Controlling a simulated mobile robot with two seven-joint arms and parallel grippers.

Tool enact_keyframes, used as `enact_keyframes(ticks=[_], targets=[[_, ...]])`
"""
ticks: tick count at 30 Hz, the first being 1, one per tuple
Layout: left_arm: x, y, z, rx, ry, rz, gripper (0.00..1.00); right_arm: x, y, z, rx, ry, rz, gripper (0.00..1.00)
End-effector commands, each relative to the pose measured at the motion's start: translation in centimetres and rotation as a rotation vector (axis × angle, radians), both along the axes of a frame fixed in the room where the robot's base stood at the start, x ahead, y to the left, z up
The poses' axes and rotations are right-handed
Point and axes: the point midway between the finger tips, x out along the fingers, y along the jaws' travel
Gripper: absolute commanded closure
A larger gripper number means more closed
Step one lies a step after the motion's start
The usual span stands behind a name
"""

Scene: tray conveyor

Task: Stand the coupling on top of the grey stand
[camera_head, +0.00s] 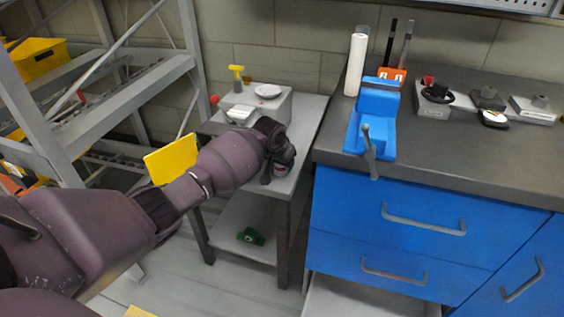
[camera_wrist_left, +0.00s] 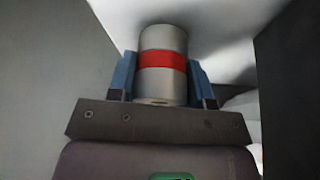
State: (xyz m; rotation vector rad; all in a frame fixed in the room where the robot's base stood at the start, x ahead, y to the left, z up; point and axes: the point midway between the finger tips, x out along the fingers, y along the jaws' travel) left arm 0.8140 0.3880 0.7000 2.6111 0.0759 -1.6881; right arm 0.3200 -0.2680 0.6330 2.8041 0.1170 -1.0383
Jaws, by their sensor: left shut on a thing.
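The coupling (camera_wrist_left: 161,62) is a grey cylinder with a red band, held between the blue fingers of my left gripper (camera_wrist_left: 162,82) in the left wrist view. In the head view my left gripper (camera_head: 281,166) is over the front right part of the small grey table, and the coupling is mostly hidden there. A light grey block (camera_head: 274,107), which may be the grey stand, sits on the table behind the gripper. A gap to it cannot be judged. My right gripper is not in view.
The small table (camera_head: 309,122) also bears a white plate (camera_head: 267,91) and a yellow T-shaped thing (camera_head: 237,72), on or by the block. A blue vise (camera_head: 374,115) stands on the workbench to the right. A metal rack (camera_head: 120,85) is at left.

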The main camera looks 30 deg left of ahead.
Motion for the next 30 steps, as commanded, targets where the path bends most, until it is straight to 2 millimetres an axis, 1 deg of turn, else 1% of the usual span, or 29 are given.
enact_keyframes(ticks=[2, 3, 7, 14, 18, 20, 24, 30], targets=[[0.0, 0.0, -0.2, 0.0, 0.0, 0.0, 0.83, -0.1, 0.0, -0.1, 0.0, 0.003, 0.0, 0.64], [0.0, 0.0, -0.2, 0.0, 0.001, 0.0, 0.48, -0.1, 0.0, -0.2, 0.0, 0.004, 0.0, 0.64], [0.0, 0.0, -0.2, 0.0, 0.001, 0.0, 0.29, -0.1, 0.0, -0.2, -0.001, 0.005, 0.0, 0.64], [0.0, 0.0, -0.2, 0.0, 0.001, 0.0, 0.29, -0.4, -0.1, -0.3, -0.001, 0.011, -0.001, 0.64], [0.0, 0.0, 0.3, 0.0, 0.0, -0.001, 0.29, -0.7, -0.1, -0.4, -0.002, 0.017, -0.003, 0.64], [-0.2, 0.0, 1.2, 0.001, -0.003, -0.001, 0.29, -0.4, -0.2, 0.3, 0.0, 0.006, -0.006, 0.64], [-1.0, -0.1, 3.9, 0.0, -0.011, -0.001, 0.29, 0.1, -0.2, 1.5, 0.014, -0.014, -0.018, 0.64], [-2.7, -0.2, 7.7, -0.001, -0.013, -0.001, 0.29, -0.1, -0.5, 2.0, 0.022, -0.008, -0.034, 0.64]])
